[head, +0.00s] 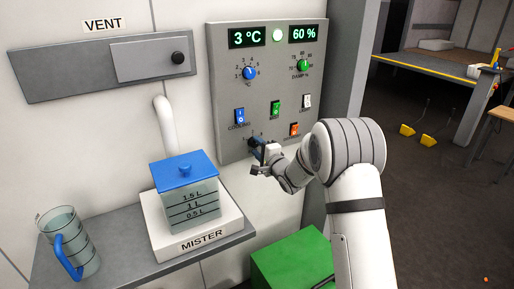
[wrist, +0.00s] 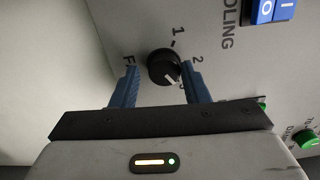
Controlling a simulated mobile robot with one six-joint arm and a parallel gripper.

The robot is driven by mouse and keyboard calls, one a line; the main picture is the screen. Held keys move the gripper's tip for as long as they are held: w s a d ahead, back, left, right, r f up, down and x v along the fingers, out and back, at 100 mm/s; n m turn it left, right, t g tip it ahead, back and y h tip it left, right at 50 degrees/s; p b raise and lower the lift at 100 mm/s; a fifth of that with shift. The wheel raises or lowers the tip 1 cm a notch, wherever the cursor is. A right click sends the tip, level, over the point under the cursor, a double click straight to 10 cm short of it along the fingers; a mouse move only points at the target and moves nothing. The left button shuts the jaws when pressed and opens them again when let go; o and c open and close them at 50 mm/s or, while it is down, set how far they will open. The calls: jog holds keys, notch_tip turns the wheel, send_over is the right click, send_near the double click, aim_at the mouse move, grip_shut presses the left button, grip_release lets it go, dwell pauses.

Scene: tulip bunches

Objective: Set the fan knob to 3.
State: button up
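The fan knob (wrist: 163,66) is a round black dial with a white pointer line, seen in the wrist view. Its pointer aims to the lower right, towards a mark mostly hidden by my right finger. The printed 1 and 2 show above and to the right of it; the label at left is partly covered. My gripper (wrist: 160,80) has its two blue fingers on either side of the knob. A gap shows at the left finger; the right finger looks very close to the knob, and contact is unclear.
The grey control panel (head: 228,90) carries two upper dials, displays and coloured switches. A blue switch (wrist: 270,9) is near in the wrist view. A mister (head: 200,238) with a lidded tank stands on the shelf at left. A green box (head: 290,262) is below.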

jog(key=shift+o, duration=1.3)
jog(key=shift+r, duration=0.15)
jog(key=shift+d, duration=0.1)
jog(key=v, duration=0.7)
jog(key=shift+s+d+b, duration=0.2)
jog(key=shift+s+b, duration=0.1)
jog(key=shift+b, duration=0.1)
